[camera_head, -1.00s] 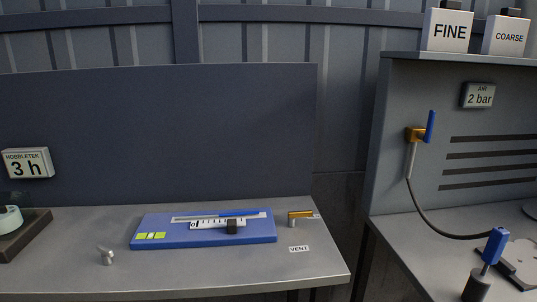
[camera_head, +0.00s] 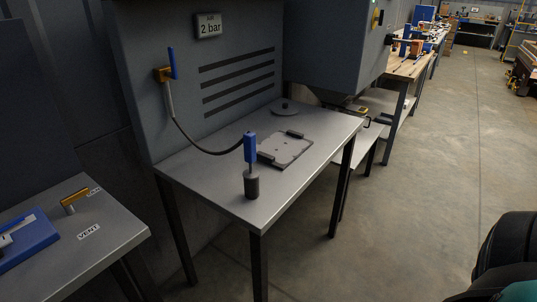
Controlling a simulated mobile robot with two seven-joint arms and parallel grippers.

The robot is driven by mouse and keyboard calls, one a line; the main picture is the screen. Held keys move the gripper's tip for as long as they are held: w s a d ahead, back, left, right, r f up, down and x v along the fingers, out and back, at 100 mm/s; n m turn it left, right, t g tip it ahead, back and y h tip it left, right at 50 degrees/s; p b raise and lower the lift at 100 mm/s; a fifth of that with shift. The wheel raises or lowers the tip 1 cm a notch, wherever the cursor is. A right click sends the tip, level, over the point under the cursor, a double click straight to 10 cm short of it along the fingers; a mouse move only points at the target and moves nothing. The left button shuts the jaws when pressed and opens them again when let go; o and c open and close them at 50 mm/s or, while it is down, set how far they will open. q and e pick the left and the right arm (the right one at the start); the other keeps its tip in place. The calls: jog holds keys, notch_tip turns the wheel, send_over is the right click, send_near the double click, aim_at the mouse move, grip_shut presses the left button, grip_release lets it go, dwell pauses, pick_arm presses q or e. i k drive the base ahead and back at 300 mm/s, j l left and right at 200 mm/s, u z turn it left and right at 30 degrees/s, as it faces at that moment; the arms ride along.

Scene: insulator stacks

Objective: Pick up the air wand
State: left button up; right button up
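The air wand (camera_head: 250,147) has a blue handle and stands upright in a dark cylindrical holder (camera_head: 251,185) near the front of the grey metal bench (camera_head: 215,190). A black hose (camera_head: 196,141) runs from the wand up to a brass fitting with a blue lever (camera_head: 172,64) on the bench's back panel. Neither of my grippers shows in the view. A dark rounded part of my own body is at the lower right edge.
A flat grey plate with dark blocks (camera_head: 286,151) lies behind the wand, and a dark round disc (camera_head: 284,108) is farther back. Another bench (camera_head: 115,232) with a blue board (camera_head: 28,243) is at lower left. Open floor (camera_head: 410,190) lies to the right.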

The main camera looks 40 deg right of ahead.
aim_at(250, 152)
jog(key=z, duration=1.05)
